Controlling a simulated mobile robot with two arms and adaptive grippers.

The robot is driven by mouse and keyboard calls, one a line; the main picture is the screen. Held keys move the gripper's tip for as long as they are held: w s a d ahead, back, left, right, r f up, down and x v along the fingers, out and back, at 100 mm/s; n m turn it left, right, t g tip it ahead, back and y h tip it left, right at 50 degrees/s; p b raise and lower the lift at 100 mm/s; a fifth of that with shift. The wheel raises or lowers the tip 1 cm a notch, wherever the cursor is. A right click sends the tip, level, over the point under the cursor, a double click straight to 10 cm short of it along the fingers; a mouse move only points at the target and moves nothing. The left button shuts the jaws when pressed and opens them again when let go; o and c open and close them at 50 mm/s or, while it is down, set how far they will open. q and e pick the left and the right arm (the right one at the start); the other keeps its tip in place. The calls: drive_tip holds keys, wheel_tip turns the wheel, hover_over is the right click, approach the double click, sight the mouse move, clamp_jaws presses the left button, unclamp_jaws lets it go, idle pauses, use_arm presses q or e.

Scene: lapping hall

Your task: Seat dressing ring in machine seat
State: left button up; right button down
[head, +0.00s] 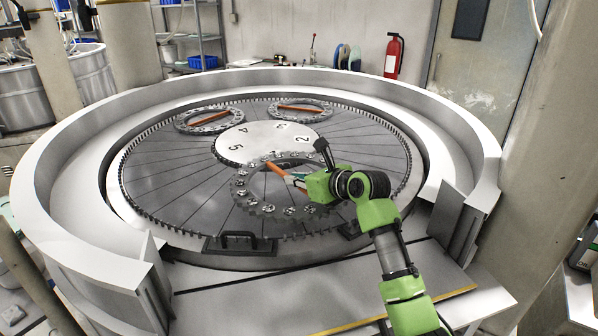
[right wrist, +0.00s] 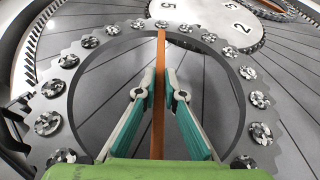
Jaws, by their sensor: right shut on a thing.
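The dressing ring (head: 241,193) is a grey toothed ring with speckled pellets around it and an orange-brown bar across its middle. It lies over the front part of the machine's dark, grooved plate (head: 180,190), in front of the numbered centre disc (head: 232,150), level or nearly so. My right gripper (head: 296,180) is shut on the bar (right wrist: 159,130), with one finger on each side of it in the right wrist view. I cannot tell whether the ring touches the plate or hangs just above it. My left gripper is not in view.
Two similar rings with orange bars lie on the plate at back left (head: 209,119) and back right (head: 300,108). A toothed rim and a high pale wall (head: 60,215) surround the plate, open at the front.

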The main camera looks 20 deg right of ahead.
sight(295, 200)
drive_tip(key=shift+w+d+f, duration=0.15)
drive_tip(key=shift+w+f, duration=0.4)
drive_tip(key=shift+w, duration=0.15)
drive_tip(key=shift+w+d+f, duration=0.1)
drive_tip(key=shift+w+f, duration=0.45)
drive_tip(key=shift+w, duration=0.15)
drive_tip(key=shift+f+p, duration=0.85)
drive_tip(key=shift+f, duration=0.7)
drive_tip(key=c, duration=2.4)
unclamp_jaws()
drive_tip(key=shift+f, duration=0.5)
drive_tip(key=shift+o, duration=1.3)
drive_tip(key=shift+s+r, duration=0.1)
drive_tip(key=shift+s, duration=0.1)
